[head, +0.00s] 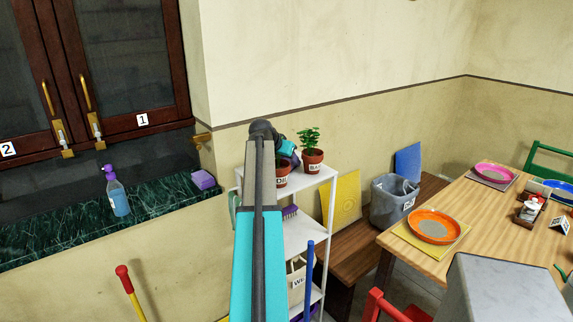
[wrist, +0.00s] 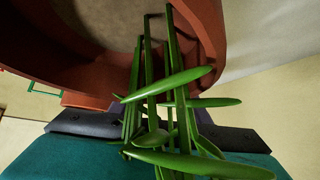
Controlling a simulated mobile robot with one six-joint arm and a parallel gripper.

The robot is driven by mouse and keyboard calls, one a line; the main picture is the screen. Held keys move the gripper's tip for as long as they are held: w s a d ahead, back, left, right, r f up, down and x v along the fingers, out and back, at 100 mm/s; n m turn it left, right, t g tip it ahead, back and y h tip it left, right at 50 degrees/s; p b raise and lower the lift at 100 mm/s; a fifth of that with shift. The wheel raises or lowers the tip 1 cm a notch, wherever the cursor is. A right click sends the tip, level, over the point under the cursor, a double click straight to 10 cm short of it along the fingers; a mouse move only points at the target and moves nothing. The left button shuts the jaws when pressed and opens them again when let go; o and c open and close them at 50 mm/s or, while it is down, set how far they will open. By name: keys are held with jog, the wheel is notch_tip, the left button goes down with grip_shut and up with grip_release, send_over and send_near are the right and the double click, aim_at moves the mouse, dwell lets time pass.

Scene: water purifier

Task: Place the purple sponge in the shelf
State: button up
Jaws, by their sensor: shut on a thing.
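My gripper (head: 287,149) is over the top board of the white shelf (head: 325,177), right at the potted plants. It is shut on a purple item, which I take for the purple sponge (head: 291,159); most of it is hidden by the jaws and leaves. In the wrist view my gripper (wrist: 165,135) has dark fingers a little apart, with green leaves across the gap. A sliver of purple shows behind the leaves. The shelf's middle board holds a purple brush-like item (head: 290,212). A box with a partly hidden label (head: 297,280) is lower down.
A terracotta pot (head: 282,177) stands under my gripper; it fills the upper wrist view (wrist: 80,50). A second potted plant (head: 312,158) is right of it. A lilac block (head: 203,180) and a spray bottle (head: 117,195) sit on the green ledge (head: 60,222). A table (head: 480,205) stands right.

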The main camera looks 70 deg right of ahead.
aim_at(289, 160)
jog(key=shift+r, duration=0.1)
notch_tip(289, 160, up, 10)
jog(key=b, duration=0.1)
dwell(0.5)
dwell(0.6)
